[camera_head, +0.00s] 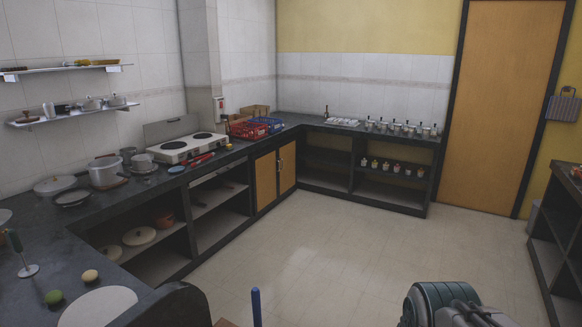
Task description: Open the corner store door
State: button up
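A low wooden cabinet with two door leaves stands under the counter near the room's back corner. Its left leaf (265,181) and right leaf (287,167) both look shut, with small pale handles near where they meet. A tall wooden door (500,105) in a dark frame stands in the back wall at the right, and it also looks shut. I cannot tell from the picture which of these is the corner store door. Part of my arm shows at the bottom right, far from both. My gripper is not in view.
The tiled floor (340,240) is clear. A dark counter (75,222) with a white stove (187,148), pots and crates runs along the left. Back shelves (376,189) hold small jars. A dark shelf unit (545,240) stands at right.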

aim_at(286, 151)
jog(key=z, duration=0.5)
jog(key=k, duration=0.6)
jog(key=z, duration=0.5)
jog(key=i, duration=0.85)
jog(key=u, duration=0.5)
jog(key=i, duration=1.55)
jog(key=u, duration=0.6)
jog(key=i, duration=1.75)
jog(key=u, duration=0.35)
jog(key=i, duration=3.65)
jog(key=z, duration=0.05)
